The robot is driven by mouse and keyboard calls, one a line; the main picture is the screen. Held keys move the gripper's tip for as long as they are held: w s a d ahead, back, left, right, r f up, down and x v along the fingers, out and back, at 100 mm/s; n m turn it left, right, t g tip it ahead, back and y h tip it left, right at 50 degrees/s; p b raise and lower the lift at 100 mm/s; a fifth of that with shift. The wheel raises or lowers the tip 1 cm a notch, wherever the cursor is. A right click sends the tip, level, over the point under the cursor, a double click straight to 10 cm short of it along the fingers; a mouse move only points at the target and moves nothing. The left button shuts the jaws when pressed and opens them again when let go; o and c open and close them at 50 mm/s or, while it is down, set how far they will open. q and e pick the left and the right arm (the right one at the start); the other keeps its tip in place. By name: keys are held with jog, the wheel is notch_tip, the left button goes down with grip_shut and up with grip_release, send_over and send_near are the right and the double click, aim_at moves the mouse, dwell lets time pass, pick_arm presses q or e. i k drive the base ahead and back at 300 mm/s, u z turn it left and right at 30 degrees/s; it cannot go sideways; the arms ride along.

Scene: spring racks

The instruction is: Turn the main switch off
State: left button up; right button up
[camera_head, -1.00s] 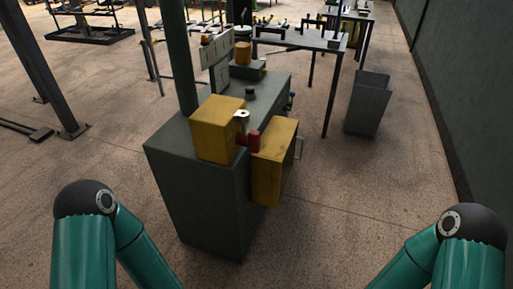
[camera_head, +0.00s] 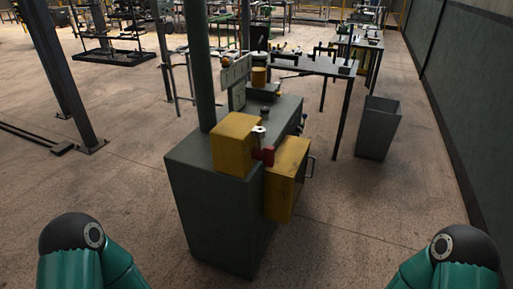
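A dark green machine cabinet (camera_head: 210,205) stands ahead of me, near the middle of the head view. A yellow box (camera_head: 233,143) sits on its near top edge, and a larger yellow box (camera_head: 287,175) is on its right side. Between them are a red part (camera_head: 264,155), which may be the main switch, and a small pale cylinder (camera_head: 258,134). I cannot tell the switch position at this size. Only upper parts of my two teal arms show at the bottom corners. Both grippers are out of view.
A grey bin (camera_head: 378,127) stands to the right of the cabinet, before a dark wall (camera_head: 465,110). A table (camera_head: 300,64) with tools is behind. Steel posts (camera_head: 63,85) rise at left.

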aim_at(266, 155)
jog(key=u, duration=0.25)
jog(key=i, duration=1.45)
jog(key=k, duration=0.85)
jog(key=z, duration=0.4)
jog(key=i, duration=0.95)
jog(key=u, duration=0.05)
